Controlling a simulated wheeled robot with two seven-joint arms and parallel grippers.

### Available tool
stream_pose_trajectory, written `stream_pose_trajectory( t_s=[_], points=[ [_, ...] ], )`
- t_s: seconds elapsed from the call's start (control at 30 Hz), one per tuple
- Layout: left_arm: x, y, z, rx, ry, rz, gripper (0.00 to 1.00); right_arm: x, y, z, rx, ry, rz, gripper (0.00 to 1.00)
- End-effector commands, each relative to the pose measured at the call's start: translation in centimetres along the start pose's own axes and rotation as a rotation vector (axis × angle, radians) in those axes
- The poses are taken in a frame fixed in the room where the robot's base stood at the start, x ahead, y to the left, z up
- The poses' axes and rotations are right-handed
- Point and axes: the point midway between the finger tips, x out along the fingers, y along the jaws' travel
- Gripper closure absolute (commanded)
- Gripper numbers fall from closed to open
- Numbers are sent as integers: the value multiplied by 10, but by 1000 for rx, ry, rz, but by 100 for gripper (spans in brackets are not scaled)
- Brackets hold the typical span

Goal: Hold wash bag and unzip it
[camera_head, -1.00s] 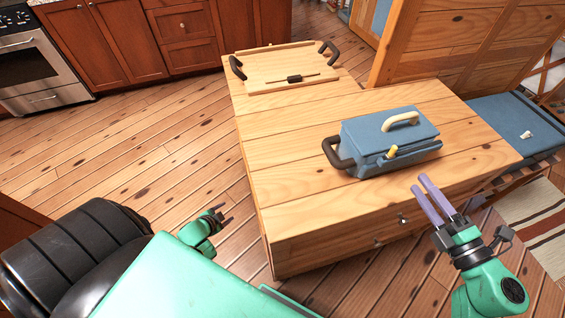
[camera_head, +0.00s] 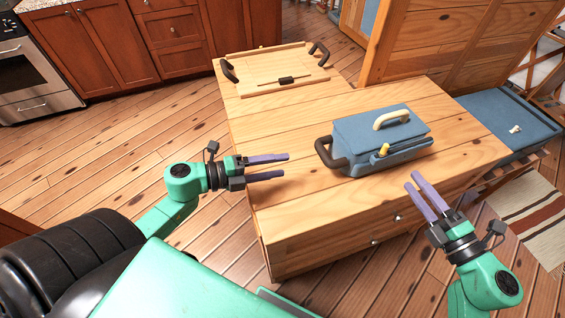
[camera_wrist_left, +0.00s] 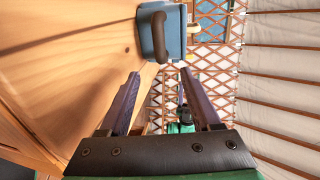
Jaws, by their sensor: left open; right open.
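The blue wash bag (camera_head: 360,146) sits upright on the wooden table, with a cream handle (camera_head: 391,119) on top. A dark loop handle (camera_head: 328,156) sticks out from its left end, and a yellow zip pull (camera_head: 384,149) is on its near side. My left gripper (camera_head: 287,166) is open and empty, at the table's left edge, pointing at the dark loop and apart from it. In the left wrist view, the bag (camera_wrist_left: 174,36) and its dark loop are ahead, beyond the open fingers. My right gripper (camera_head: 424,196) is open and empty, in front of the bag near the table's front edge.
A wooden tray (camera_head: 300,84) with dark handles lies at the table's far end. The table top (camera_head: 290,125) between tray and bag is clear. A blue chest (camera_head: 510,125) stands to the right. The table front has drawers with small knobs.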

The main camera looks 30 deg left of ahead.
Motion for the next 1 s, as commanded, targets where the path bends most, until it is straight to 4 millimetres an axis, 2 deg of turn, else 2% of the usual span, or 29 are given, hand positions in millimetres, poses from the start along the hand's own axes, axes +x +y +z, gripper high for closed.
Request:
stream_pose_trajectory(
  t_s=[0.17,0.27,0.7,0.83,1.0],
  points=[
    [6,0,0,0,2,-1,35,0,0,0,0,0,0,50],
    [21,-1,1,1,0,-3,35,0,0,0,0,0,0,50],
    [125,-1,2,-1,-2,-4,35,0,0,0,0,0,0,50],
    [141,-1,1,-2,-3,-2,35,0,0,0,0,0,0,50],
    [146,0,1,-1,-2,0,35,0,0,0,0,0,0,50]
  ],
)
